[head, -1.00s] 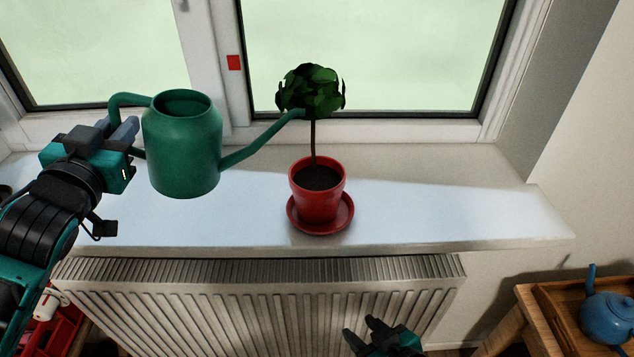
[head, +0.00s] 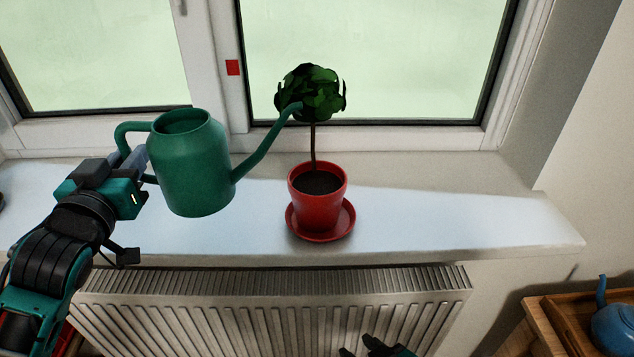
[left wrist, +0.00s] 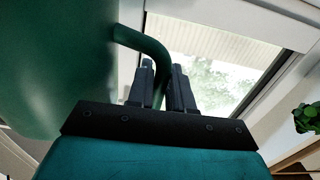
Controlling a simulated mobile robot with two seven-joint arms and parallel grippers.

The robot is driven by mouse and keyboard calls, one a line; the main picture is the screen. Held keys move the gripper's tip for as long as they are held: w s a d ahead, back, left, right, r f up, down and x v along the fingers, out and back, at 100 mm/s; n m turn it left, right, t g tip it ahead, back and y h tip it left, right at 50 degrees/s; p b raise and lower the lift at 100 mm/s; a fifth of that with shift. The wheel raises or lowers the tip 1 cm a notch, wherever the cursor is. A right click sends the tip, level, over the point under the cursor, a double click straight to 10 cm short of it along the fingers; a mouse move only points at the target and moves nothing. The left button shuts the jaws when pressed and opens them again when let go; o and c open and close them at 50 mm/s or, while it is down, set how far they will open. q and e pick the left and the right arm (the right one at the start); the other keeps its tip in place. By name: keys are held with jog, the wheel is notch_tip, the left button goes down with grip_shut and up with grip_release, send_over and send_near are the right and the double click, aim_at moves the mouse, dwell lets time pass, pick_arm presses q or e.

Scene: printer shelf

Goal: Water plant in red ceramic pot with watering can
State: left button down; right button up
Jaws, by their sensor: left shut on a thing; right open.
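The green watering can (head: 192,165) is held above the windowsill, left of the plant, tilted slightly toward it. My left gripper (head: 136,160) is shut on the can's handle; in the left wrist view the fingers (left wrist: 163,88) close around the handle (left wrist: 150,45). The can's spout tip touches or overlaps the leaves of the plant (head: 314,95); I cannot tell which. The red ceramic pot (head: 318,210) stands upright on a red saucer (head: 345,222) with dark soil inside. No water shows. My right gripper (head: 362,347) is open and empty at the bottom edge, in front of the radiator.
The white windowsill (head: 450,220) is clear right of the pot. The window frame (head: 400,136) stands close behind the plant. A radiator (head: 270,310) is below the sill. A blue teapot (head: 612,325) sits on a wooden tray at the lower right.

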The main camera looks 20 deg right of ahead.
pick_arm(q)
jog(key=shift+r, duration=0.35)
notch_tip(320, 180, up, 5)
jog(key=p, duration=0.5)
jog(key=shift+s+f, duration=0.1)
jog(key=shift+f, duration=0.05)
